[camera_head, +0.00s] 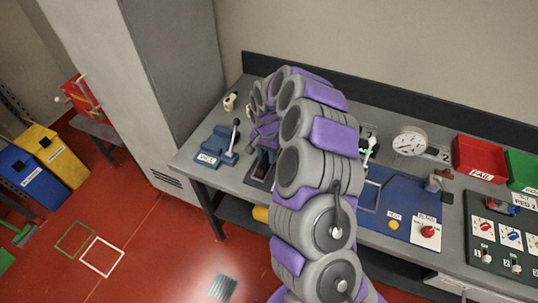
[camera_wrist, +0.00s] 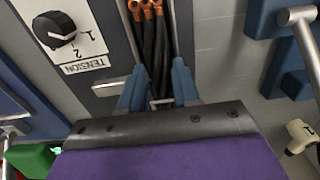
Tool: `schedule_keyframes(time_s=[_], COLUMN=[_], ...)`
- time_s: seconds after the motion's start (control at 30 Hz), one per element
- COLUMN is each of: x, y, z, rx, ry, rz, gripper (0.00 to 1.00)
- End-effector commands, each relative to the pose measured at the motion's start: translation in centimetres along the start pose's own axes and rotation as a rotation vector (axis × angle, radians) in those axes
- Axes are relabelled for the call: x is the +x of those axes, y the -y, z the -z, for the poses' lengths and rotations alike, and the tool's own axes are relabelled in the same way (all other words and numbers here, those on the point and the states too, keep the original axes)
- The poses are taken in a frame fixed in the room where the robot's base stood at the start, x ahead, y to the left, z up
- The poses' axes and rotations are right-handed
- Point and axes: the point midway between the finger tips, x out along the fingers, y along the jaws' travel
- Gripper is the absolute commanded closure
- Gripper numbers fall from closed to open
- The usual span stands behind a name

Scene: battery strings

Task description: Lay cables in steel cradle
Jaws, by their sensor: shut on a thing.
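A bundle of black cables (camera_wrist: 159,45) with orange ring lugs at its top end shows in the wrist view. My gripper (camera_wrist: 159,92) has blue fingers on both sides of the bundle and is shut on it. A small pale metal piece shows between the fingertips, and I cannot tell what it belongs to. The cables lie over a dark grey strip, beside a white plate with a black TENSION knob (camera_wrist: 55,30). In the head view my arm hides most of the gripper area, near a dark fixture (camera_head: 261,172) on the bench. I cannot clearly make out the steel cradle.
Right of my arm are a blue panel (camera_head: 385,205), a dial gauge (camera_head: 410,142), a red FAIL bin (camera_head: 480,158) and a dark switch panel (camera_head: 500,238). A tall cabinet stands left of the bench.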

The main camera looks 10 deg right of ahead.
Motion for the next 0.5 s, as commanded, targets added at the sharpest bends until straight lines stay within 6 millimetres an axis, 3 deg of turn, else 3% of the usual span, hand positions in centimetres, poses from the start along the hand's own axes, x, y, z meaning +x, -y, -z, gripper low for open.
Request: schedule_keyframes(time_s=[0.17, 0.2, 0.5], x=[0.23, 0.23, 0.17], y=[-0.38, -0.44, -0.57], z=[0.39, 0.47, 0.51], rx=[-0.002, -0.001, -0.001], ry=[0.003, 0.004, 0.003], rz=[0.007, 0.009, 0.009], gripper=[1.00, 0.68, 0.43])
